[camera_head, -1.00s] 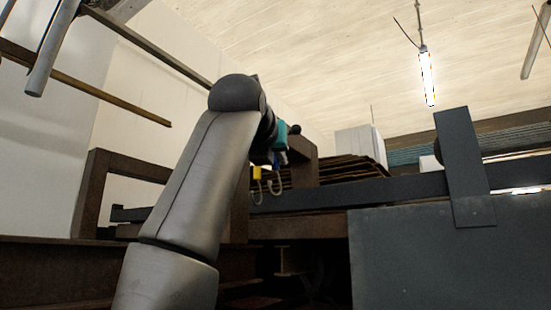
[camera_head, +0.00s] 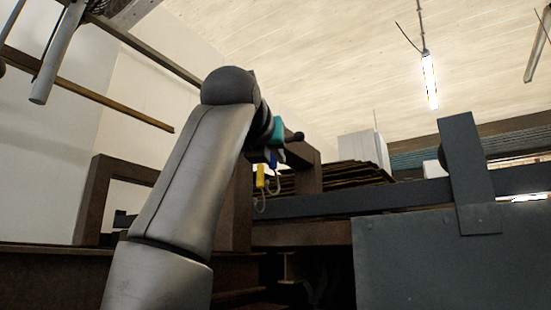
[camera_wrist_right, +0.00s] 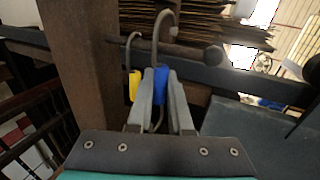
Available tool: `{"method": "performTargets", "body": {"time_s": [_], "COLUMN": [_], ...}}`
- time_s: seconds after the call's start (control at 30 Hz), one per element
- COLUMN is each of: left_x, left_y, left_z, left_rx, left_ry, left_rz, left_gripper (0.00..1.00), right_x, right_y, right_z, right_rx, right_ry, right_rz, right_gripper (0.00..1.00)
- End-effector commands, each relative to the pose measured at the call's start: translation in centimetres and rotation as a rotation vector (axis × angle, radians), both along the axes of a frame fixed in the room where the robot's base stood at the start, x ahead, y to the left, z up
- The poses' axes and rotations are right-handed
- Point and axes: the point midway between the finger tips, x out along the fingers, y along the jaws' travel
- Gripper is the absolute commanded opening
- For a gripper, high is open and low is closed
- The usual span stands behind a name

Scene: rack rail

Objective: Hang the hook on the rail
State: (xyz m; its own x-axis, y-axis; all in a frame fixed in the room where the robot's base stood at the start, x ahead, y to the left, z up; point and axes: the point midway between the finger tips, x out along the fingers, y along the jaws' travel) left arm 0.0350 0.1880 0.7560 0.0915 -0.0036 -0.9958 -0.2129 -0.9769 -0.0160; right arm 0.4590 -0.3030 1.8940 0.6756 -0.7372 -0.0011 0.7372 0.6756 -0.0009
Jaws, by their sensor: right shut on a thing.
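My right gripper (camera_head: 275,148) is shut on a hook with a blue grip (camera_head: 272,160). In the right wrist view the fingers (camera_wrist_right: 161,90) close around the blue grip (camera_wrist_right: 163,84), and its grey curved top rises above the rail (camera_wrist_right: 190,50). I cannot tell whether that curve touches the rail. The dark rail's ball end (camera_head: 297,136) sticks out beside a brown post. A second hook with a yellow grip (camera_head: 260,177) is left of the blue one; its curved top lies at the rail in the right wrist view (camera_wrist_right: 134,87). My left gripper does not show.
The brown post (camera_wrist_right: 82,60) stands close left of the hooks. A dark horizontal beam (camera_head: 350,200) runs behind and below them. A large grey panel (camera_head: 440,265) fills the lower right. A stack of brown sheets (camera_head: 340,176) lies behind.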

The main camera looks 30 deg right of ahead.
Motion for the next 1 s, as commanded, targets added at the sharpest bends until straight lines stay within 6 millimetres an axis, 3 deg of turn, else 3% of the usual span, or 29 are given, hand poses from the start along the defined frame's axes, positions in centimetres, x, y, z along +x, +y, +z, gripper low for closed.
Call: {"method": "performTargets", "body": {"time_s": [0.73,1.0], "left_x": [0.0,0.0], "left_y": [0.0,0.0], "left_z": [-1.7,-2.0], "left_rx": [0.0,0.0], "left_ry": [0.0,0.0], "left_rz": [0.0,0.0], "left_gripper": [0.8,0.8], "right_x": [-2.1,-2.5], "right_y": [4.9,5.7], "right_z": [0.0,0.0], "right_rx": [-0.001,0.001], "right_ry": [-0.001,-0.002], "right_rz": [0.001,0.0], "right_gripper": [0.0,0.0]}}
